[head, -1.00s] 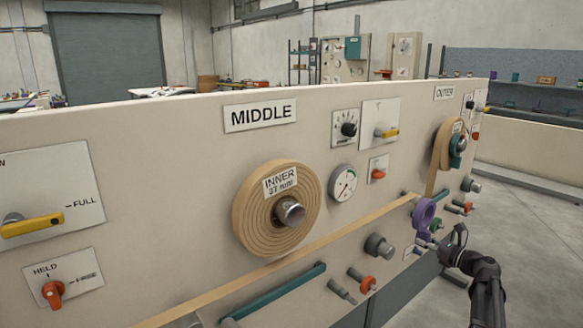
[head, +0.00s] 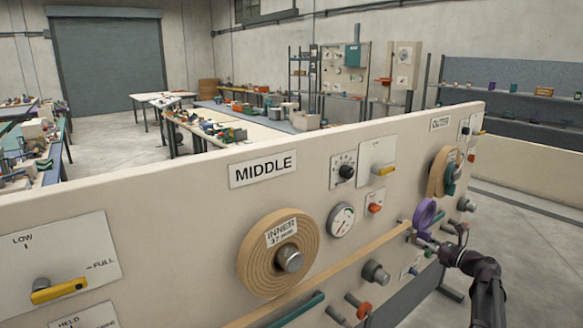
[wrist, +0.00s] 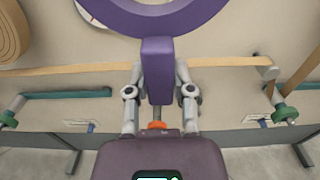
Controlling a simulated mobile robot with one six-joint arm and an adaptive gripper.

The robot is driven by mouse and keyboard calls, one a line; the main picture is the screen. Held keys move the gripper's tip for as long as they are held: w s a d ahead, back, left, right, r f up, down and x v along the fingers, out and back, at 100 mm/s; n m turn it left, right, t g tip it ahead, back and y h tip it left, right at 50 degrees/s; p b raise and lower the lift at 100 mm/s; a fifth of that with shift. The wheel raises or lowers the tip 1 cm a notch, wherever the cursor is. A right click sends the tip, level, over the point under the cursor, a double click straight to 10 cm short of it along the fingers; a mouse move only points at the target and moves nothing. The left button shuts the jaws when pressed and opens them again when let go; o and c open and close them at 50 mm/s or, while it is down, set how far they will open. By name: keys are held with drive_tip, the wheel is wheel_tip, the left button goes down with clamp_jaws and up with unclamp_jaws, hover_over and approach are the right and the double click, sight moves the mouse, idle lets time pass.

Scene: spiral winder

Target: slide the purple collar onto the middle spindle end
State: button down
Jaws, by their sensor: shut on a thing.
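The purple collar (head: 424,213) is a ring with a block-like tab. In the wrist view my gripper (wrist: 158,82) is shut on the tab (wrist: 157,60), and the ring (wrist: 150,20) stands beyond it, cut off by the top edge. In the head view my gripper (head: 432,243) holds the collar in front of the panel's right part. The middle spindle end (head: 290,258) is a grey metal stub at the centre of the tan wound roll marked INNER (head: 262,272), under the MIDDLE sign (head: 264,169). The collar is well to the right of it, apart from it.
A tan strip (head: 340,268) runs along the panel below the roll. A gauge (head: 341,220), a grey stub (head: 375,273) and an orange-red knob (head: 375,208) stick out between roll and collar. The outer roll (head: 440,172) is behind the collar.

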sight(426, 231)
drive_tip(key=shift+r+p, duration=0.5)
drive_tip(key=shift+r, duration=0.4)
wheel_tip(426, 231, up, 17)
drive_tip(key=p, duration=1.7)
drive_tip(key=shift+a, duration=0.15)
